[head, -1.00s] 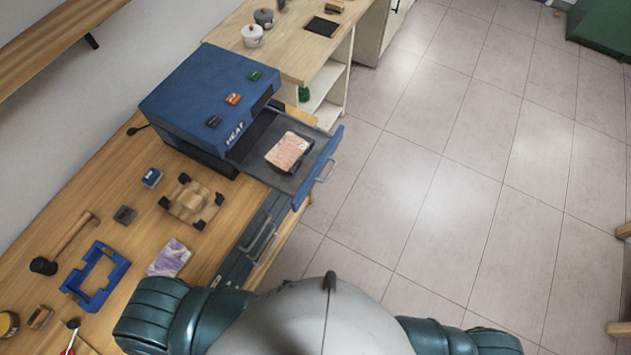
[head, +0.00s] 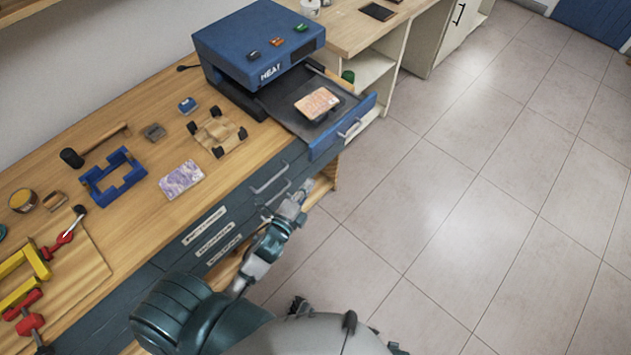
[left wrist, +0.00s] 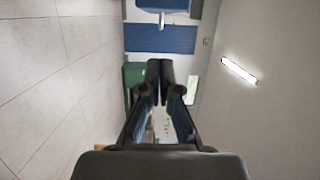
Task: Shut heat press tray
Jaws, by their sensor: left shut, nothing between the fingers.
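The blue heat press (head: 262,42) stands on the wooden workbench. Its dark tray (head: 290,118) is slid out towards the aisle, with a blue front (head: 343,127) and a metal handle (head: 350,128). A pinkish-orange patterned piece in a dark holder (head: 318,103) lies on the tray. My left gripper (head: 303,190) is below and left of the tray front in the head view, beside the bench drawers and apart from the tray. In the left wrist view its fingers (left wrist: 160,70) are together and empty. My right gripper is not in view.
Bench drawers with handles (head: 270,178) face the aisle by my left arm. A wooden fixture (head: 216,132), a blue frame (head: 112,175), a mallet (head: 95,147) and a purple patterned piece (head: 181,179) lie on the bench. The tiled floor (head: 470,180) on the right is clear.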

